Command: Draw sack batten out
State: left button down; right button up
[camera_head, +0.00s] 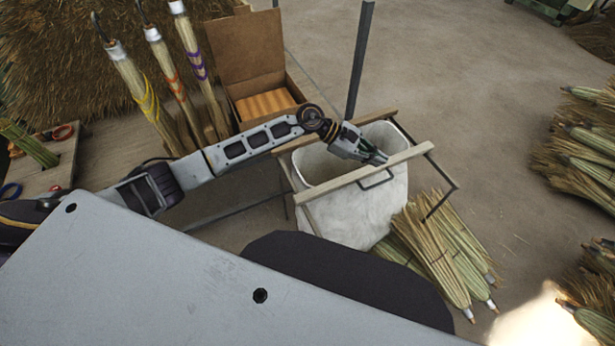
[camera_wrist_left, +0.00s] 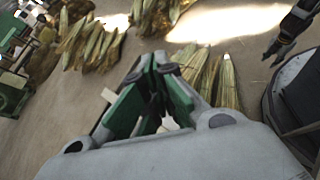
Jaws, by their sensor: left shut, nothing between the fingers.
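A white sack (camera_head: 375,207) hangs open in a thin dark metal frame (camera_head: 438,172). A pale wooden batten (camera_head: 408,156) runs along its near rim, and another batten (camera_head: 374,117) runs along its far rim. My left gripper (camera_head: 380,158) is above the sack's mouth, right by the near batten. Its green-padded fingers meet at the tips in the left wrist view (camera_wrist_left: 157,60), shut and empty. I cannot tell whether it touches the batten. What seems to be my right gripper (camera_wrist_left: 283,45) shows dark at the upper right of the left wrist view, its jaws unclear.
Straw bundles (camera_head: 440,245) lie against the sack's right side. A dark upright post (camera_head: 360,60) stands behind it. An open cardboard box (camera_head: 245,50) and several brooms (camera_head: 150,85) are on the left. Bare floor (camera_head: 470,90) lies to the right.

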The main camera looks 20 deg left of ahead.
pick_arm(q)
jog(key=a+f+m+g+y, duration=0.1)
jog(key=a+f+m+y, duration=0.1)
jog(key=a, duration=0.6)
jog(key=w+a+f+m+g+y, duration=0.1)
jog(key=a+f+m+y, duration=0.1)
jog(key=a+y, duration=0.3)
jog(key=w+a+f+m+g+y, duration=0.1)
jog(key=a+f+m+y, duration=0.1)
jog(key=a, duration=0.9)
jog(key=shift+a+f+m+y, duration=0.2)
jog(key=shift+m+y, duration=0.3)
jog(key=shift+y, duration=0.5)
jog(key=s+d+f+p, duration=0.1)
jog(key=s+d+f, duration=0.3)
jog(key=f, duration=0.5)
jog(key=shift+s+d+f, duration=0.2)
jog(key=shift+d+f, duration=0.05)
jog(key=shift+d, duration=0.1)
pick_arm(e)
jog(key=s+d, duration=0.2)
jog(key=s, duration=0.1)
jog(key=shift+d+r, duration=0.1)
jog(key=shift+d, duration=0.25)
jog(key=shift+w+a, duration=0.1)
jog(key=shift+a, duration=0.05)
